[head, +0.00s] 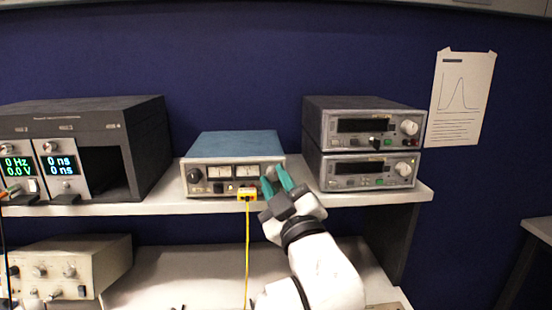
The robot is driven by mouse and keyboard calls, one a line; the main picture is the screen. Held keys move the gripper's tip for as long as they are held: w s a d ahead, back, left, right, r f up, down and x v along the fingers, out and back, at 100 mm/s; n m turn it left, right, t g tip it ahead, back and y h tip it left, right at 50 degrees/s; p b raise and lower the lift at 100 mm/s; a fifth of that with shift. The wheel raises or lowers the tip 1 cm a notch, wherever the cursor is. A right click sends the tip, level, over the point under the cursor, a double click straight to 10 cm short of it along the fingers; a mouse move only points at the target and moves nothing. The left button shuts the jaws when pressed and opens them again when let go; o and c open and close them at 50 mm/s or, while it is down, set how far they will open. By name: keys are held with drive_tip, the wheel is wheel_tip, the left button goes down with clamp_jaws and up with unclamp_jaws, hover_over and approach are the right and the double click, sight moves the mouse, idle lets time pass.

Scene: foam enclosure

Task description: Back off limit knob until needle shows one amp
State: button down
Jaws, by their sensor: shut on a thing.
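A blue-topped power supply (236,146) stands on the shelf with two small needle meters (234,172) in its front panel. The needle positions are too small to read. A dark knob (194,175) shows at the panel's left. My gripper (275,178) has teal fingers and reaches up to the right end of the panel. It is shut on a knob there, which the fingers mostly hide. I cannot read any label that tells which knob is the limit knob. A yellow plug (247,194) with a yellow cable sits at the panel's lower edge, just left of my gripper.
Two stacked grey instruments (365,142) stand to the right on the shelf (330,200). A dark rack (90,140) with lit displays stands at the left. A beige unit (70,268) sits on the lower surface. The yellow cable (247,255) hangs beside my arm.

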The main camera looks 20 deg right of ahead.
drive_tip(key=n+p, duration=0.1)
drive_tip(key=p, duration=0.1)
drive_tip(key=n+y+p, duration=0.1)
drive_tip(key=p, duration=0.1)
drive_tip(key=shift+r+n+g, duration=0.3)
drive_tip(key=shift+r+n, duration=0.05)
drive_tip(key=shift+n, duration=0.05)
drive_tip(key=n+y+p, duration=0.1)
drive_tip(key=n+p, duration=0.1)
drive_tip(key=p, duration=0.1)
drive_tip(key=shift+f, duration=0.2)
drive_tip(key=shift+f+g, duration=0.1)
drive_tip(key=shift+g, duration=0.2)
drive_tip(key=c, duration=1.2)
unclamp_jaws()
